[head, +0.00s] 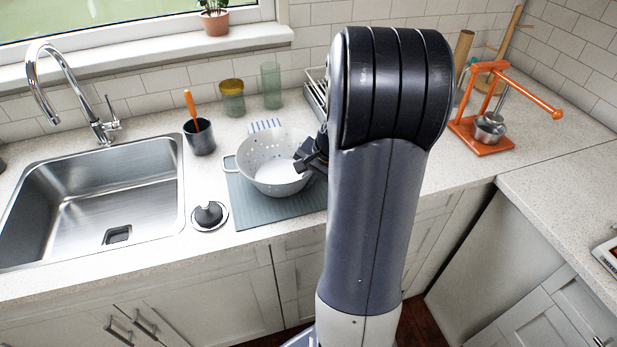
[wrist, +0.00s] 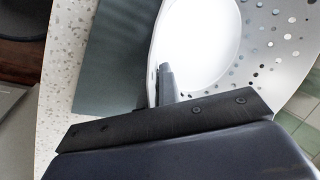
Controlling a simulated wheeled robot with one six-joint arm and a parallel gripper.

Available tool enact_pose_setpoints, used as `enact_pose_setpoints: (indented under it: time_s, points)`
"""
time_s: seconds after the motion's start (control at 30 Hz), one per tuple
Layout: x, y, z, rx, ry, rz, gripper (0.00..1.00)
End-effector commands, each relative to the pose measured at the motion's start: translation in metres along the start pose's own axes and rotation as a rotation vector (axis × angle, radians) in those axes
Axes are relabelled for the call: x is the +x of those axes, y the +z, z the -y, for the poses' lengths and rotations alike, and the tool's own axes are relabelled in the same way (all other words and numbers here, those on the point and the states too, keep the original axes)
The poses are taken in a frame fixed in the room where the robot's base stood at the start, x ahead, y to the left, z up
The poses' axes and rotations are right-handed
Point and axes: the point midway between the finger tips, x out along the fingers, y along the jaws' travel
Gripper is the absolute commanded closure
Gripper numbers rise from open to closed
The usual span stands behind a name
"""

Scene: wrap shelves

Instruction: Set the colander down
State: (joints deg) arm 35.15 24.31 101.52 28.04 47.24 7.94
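The white colander (head: 262,160) is upright over the blue-green ribbed mat (head: 265,211) on the counter, right of the sink. I cannot tell whether its base touches the mat. My gripper (head: 307,161) is at the colander's right rim. In the wrist view, the colander's perforated wall (wrist: 272,45) and pale inside fill the upper right. One finger of my gripper (wrist: 158,88) is inside the wall and the other is outside, closed on the rim. The mat (wrist: 112,55) shows beside it. My arm hides the area right of the colander.
A dark cup with an orange-handled utensil (head: 200,137) stands left behind the colander. A sink plug (head: 210,215) lies at front left, by the sink (head: 95,200).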

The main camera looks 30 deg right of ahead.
Motion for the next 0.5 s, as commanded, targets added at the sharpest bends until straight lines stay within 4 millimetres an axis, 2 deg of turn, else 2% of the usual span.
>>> enact_pose_setpoints:
  time_s: [0.03,0.3,0.5]
  points:
    - [0.0022,0.0000,-0.0009,0.000,0.000,0.000,0.97]
    - [0.0011,0.0001,-0.0005,0.000,0.000,0.000,0.76]
    - [0.0008,0.0000,-0.0003,0.000,0.000,0.000,0.76]
